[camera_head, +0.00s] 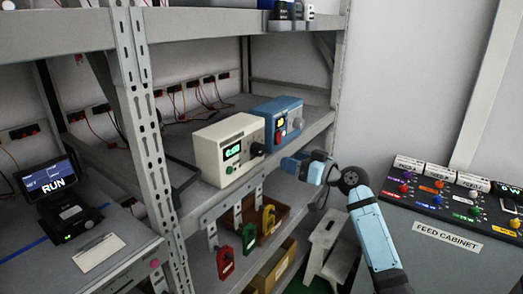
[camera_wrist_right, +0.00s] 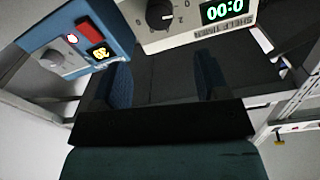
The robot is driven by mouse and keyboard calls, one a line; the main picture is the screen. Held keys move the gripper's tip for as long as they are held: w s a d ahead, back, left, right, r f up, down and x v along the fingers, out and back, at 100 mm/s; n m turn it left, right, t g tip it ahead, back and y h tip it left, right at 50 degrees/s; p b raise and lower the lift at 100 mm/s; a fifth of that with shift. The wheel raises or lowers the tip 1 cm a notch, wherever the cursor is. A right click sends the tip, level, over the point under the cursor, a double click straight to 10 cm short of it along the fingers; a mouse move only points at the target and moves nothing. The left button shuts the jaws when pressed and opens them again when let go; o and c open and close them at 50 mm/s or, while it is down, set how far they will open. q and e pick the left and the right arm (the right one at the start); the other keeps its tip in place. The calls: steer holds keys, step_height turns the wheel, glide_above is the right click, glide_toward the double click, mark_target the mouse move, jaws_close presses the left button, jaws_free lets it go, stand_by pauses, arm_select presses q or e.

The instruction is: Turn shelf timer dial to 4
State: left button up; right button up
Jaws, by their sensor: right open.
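The shelf timer is a beige box (camera_head: 217,160) on the middle shelf, with a lit green display (camera_head: 232,151). Its black dial (camera_head: 257,149) is at the right of its front. In the right wrist view the timer is upside down at the top, its display (camera_wrist_right: 222,10) reading 0:00. There the dial (camera_wrist_right: 159,16) has a pale mark, but I cannot tell which number it points to. My right gripper (camera_head: 288,163) is just in front of and right of the dial. Its open fingers (camera_wrist_right: 163,78) are apart, empty and not around the dial. My left gripper is out of view.
A blue box (camera_head: 290,107) with a yellow display, red button and grey knob stands right beside the timer. Coloured padlock-like tags (camera_head: 248,237) hang below the shelf edge. The feed cabinet panel (camera_head: 447,236) is at right, a stool (camera_head: 322,246) below.

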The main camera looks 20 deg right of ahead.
mark_target(262, 150)
steer(key=p+x, duration=0.1)
steer(key=x, duration=1)
steer(key=shift+d, duration=0.1)
steer(key=c, duration=0.9)
